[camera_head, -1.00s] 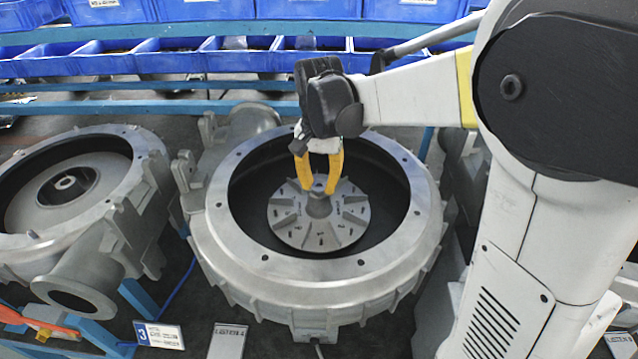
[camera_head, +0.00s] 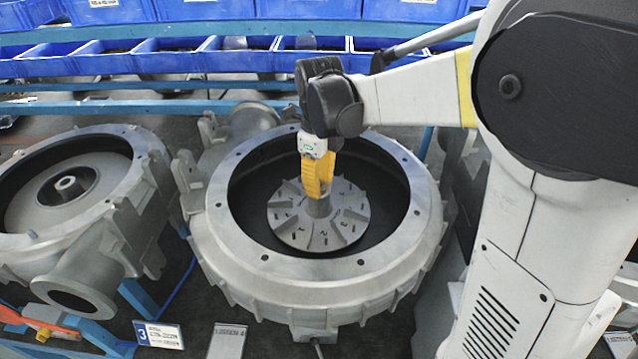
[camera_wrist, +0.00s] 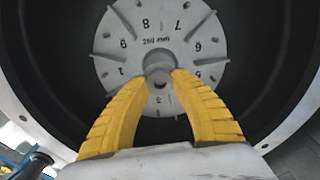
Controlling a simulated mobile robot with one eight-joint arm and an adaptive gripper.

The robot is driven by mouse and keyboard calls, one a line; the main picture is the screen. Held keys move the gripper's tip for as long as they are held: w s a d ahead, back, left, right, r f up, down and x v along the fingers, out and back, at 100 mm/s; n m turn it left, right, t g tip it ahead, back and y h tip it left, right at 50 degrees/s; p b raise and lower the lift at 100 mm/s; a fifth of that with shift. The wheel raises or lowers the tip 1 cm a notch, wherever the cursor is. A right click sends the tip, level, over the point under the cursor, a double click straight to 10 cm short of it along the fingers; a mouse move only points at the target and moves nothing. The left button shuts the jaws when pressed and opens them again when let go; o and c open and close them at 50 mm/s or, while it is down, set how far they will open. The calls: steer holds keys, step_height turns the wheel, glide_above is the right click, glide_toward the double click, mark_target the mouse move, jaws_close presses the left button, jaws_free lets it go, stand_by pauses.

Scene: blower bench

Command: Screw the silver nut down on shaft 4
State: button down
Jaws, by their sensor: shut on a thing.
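My gripper (camera_head: 320,190) points down into the middle housing (camera_head: 212,228). Its yellow fingers are shut at the hub of the grey finned impeller (camera_head: 340,225). In the wrist view the fingertips (camera_wrist: 160,80) close from both sides on a small silver nut (camera_wrist: 158,62) at the impeller's centre. The impeller face (camera_wrist: 125,50) carries printed numbers around its rim. The shaft is hidden beneath the nut and fingers, so I cannot tell how low the nut sits.
The housing's raised round rim (camera_head: 425,215) surrounds my gripper. A second open housing (camera_head: 140,165) stands at the left, with a number 3 card (camera_head: 158,335) in front. Blue bins (camera_head: 235,55) line the back. My arm fills the right side.

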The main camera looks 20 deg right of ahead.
steer(key=m, duration=0.4)
steer(key=shift+m, duration=0.4)
steer(key=c, duration=1.5)
jaws_free()
